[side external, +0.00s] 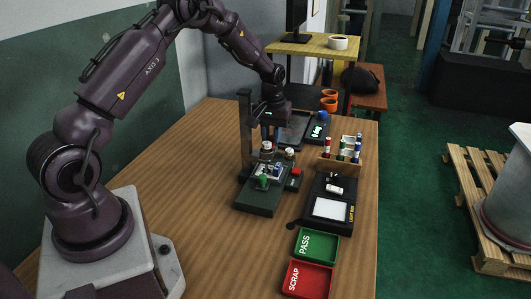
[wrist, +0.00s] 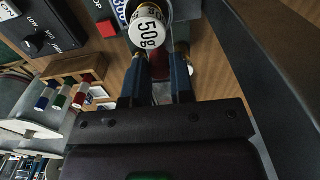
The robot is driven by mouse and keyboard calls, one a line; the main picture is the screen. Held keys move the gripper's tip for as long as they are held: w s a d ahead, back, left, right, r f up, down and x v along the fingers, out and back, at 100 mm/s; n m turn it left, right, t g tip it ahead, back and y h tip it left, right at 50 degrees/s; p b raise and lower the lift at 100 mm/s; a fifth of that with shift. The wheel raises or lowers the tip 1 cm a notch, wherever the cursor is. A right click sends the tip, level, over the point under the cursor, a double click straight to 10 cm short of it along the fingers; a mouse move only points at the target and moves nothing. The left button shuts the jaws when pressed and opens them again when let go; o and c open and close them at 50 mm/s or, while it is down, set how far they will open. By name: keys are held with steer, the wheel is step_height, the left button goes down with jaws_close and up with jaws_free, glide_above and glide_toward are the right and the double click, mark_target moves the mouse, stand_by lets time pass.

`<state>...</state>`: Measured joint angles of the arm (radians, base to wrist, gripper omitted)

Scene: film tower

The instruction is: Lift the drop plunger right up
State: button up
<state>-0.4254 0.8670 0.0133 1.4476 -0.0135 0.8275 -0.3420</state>
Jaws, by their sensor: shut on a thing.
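The dark test stand (side external: 258,197) with its upright column stands on the wooden table. My gripper (side external: 270,137) is beside the column, low over the stand. In the wrist view, its two blue-padded fingers (wrist: 161,62) are closed around the drop plunger, most of which they hide. I cannot tell from these views how high the plunger is.
A second white-topped weight (side external: 289,152) and a red button (side external: 294,172) are at the stand's right.

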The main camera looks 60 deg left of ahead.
step_height(320, 180, up, 12)
steer(key=o, duration=0.7)
stand_by(1.1)
steer(key=shift+o, duration=0.2)
steer(key=shift+r, duration=0.1)
steer(key=shift+r, duration=2.45)
steer(key=s+d+r+m+t, duration=0.2)
steer(key=s+d+r+m, duration=0.2)
steer(key=s+d+r, duration=0.65)
steer(key=s+d+f+m+t, duration=0.1)
steer(key=s+d+m, duration=0.1)
steer(key=s+d, duration=0.3)
steer(key=s+d+f+m+t, duration=0.2)
steer(key=s+d, duration=0.3)
steer(key=s, duration=0.4)
steer(key=shift+f+m+t, duration=0.25)
steer(key=shift+m+t, duration=0.05)
steer(key=shift+m, duration=0.2)
